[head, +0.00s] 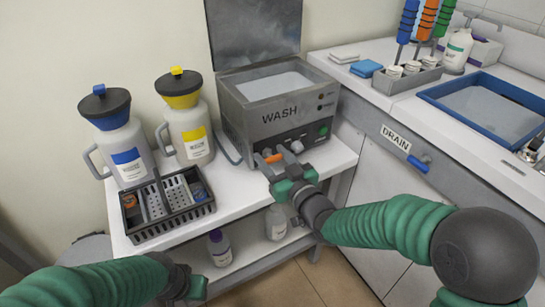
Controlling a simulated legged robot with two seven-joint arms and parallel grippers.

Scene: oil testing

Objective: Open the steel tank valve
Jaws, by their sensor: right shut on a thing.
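The steel tank (250,118), labelled WASH, stands on the white cart with its lid raised. Its valve has an orange handle (273,158) low on the front face. My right gripper (278,160) reaches in from the right and is shut on this handle. The fingers partly cover the valve, so the handle's exact angle is hard to tell. My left gripper (196,291) is low at the bottom of the picture, in front of the cart and away from the tank. Its fingers are too unclear to tell whether they are open or shut.
A blue-label jug (127,162) and a yellow-label jug (194,143) stand left of the tank. A black basket (171,222) sits at the cart's front left. Bottles stand on the lower shelf. The counter at right holds a blue-rimmed basin (440,99) and a DRAIN lever (418,164).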

